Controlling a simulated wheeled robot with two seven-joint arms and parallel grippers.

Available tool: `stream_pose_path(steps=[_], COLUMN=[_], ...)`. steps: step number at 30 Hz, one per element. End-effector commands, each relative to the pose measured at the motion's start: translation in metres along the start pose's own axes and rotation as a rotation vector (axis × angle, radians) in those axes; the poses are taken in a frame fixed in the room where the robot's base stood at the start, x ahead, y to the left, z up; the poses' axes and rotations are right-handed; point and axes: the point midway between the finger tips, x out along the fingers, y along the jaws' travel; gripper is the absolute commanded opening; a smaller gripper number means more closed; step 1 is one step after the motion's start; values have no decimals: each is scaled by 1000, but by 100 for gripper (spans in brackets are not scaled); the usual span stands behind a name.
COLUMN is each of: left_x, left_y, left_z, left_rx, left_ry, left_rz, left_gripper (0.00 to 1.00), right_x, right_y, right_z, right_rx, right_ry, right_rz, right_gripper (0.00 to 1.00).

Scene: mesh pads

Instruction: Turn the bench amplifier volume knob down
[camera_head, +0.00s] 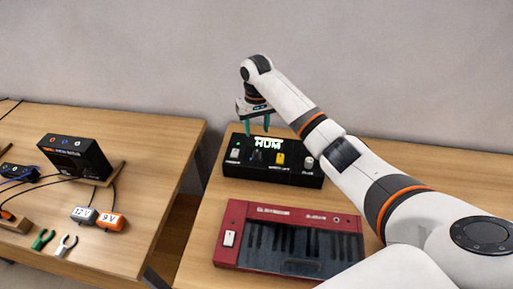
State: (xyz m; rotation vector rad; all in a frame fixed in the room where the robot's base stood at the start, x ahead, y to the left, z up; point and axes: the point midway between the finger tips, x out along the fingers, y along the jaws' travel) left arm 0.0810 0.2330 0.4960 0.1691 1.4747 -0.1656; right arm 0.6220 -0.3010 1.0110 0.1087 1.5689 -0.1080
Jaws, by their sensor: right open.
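A black box, which looks like the bench amplifier (272,171), stands at the back of the right table. Its lit display (268,143) reads "HUM". Its top carries a pale control (235,154) at the left, a yellow one (280,159) and a grey knob (309,163) at the right. The small labels are too blurred to read, so I cannot tell which is the volume knob. My right gripper (257,128) points down above the back left of the box, its green fingers apart and empty. My left gripper is out of view.
A red keyboard (229,259) lies in front of the amplifier. A gap separates the left table (150,150), which holds a black unit (75,155), "12 V" (84,215) and "9 V" (110,222) blocks, cables and clips. My right arm covers the table right of the amplifier.

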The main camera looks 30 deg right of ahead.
Motion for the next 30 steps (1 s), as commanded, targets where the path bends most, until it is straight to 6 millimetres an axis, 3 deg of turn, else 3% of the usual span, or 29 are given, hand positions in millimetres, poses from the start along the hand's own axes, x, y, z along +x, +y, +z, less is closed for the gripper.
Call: stream_pose_path(steps=[6,15,28,30], left_x=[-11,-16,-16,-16], left_y=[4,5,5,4], left_z=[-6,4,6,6], left_rx=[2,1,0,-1], left_ry=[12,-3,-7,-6], left_rz=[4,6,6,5], left_gripper=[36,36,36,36], right_x=[44,93,104,104], right_y=[0,0,1,0], right_z=[-2,-1,0,0], right_rx=[0,-1,-3,-3], right_ry=[5,2,-2,-2], right_rz=[-2,-1,-1,-1], right_gripper=[47,47,47,37])
